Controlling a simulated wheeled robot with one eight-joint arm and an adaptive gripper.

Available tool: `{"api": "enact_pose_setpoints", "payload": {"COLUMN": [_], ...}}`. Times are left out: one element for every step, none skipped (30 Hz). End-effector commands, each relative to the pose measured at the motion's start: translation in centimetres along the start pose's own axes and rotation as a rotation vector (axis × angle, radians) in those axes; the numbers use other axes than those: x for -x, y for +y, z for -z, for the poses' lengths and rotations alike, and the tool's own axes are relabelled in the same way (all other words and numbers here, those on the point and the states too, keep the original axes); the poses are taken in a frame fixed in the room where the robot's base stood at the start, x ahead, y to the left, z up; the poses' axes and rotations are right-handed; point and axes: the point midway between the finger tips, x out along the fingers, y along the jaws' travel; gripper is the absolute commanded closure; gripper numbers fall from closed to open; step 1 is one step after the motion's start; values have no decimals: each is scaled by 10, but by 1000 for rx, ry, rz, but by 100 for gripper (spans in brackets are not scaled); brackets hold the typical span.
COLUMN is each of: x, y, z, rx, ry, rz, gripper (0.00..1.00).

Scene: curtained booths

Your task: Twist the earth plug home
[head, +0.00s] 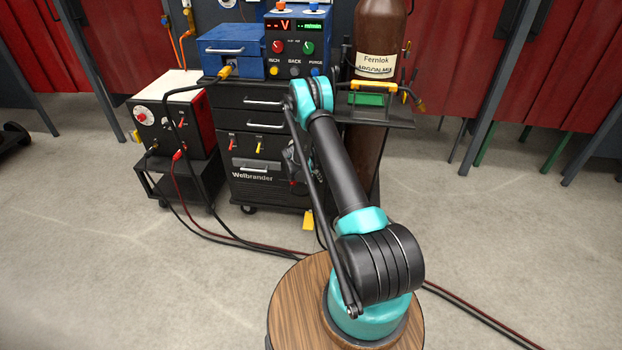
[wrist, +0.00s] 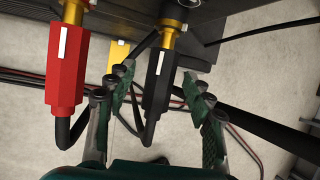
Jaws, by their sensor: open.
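In the wrist view a black plug (wrist: 160,88) with a white stripe and a black cable sits at a brass collar (wrist: 168,38) under the dark panel. No label shows whether it is the earth plug. My gripper (wrist: 160,76) is open, with one finger on each side of this black plug; gaps show between. A red plug (wrist: 66,72) with a white stripe and black cable sits on its own brass collar to the left, outside the fingers. In the head view my gripper is mostly hidden behind my arm, at the front of the black Welbrander cabinet (head: 255,190).
Red and black cables (head: 240,240) run across the floor. A gas cylinder (head: 380,35) stands right of the cabinet and a red-sided box (head: 200,125) left. Open floor lies either side.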

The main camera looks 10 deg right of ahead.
Motion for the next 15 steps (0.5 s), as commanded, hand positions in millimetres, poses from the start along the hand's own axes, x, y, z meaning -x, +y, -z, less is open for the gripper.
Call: {"api": "enact_pose_setpoints", "payload": {"x": [0,0,0,0,0,0,0,0,0,0,0,0,0,0,0], "y": [0,0,0,0,0,0,0,0,0,0,0,0,0,0,0], "z": [0,0,0,0,0,0,0,0,0,0,0,0,0,0,0], "rx": [0,0,0,0,0,0,0,0,0,0,0,0,0,0,0], "ry": [0,0,0,0,0,0,0,0,0,0,0,0,0,0,0], "rz": [0,0,0,0,0,0,0,0,0,0,0,0,0,0,0], "gripper": [48,48,48,48,48,50,54,57,62,66,70,75,79,82,87]}}
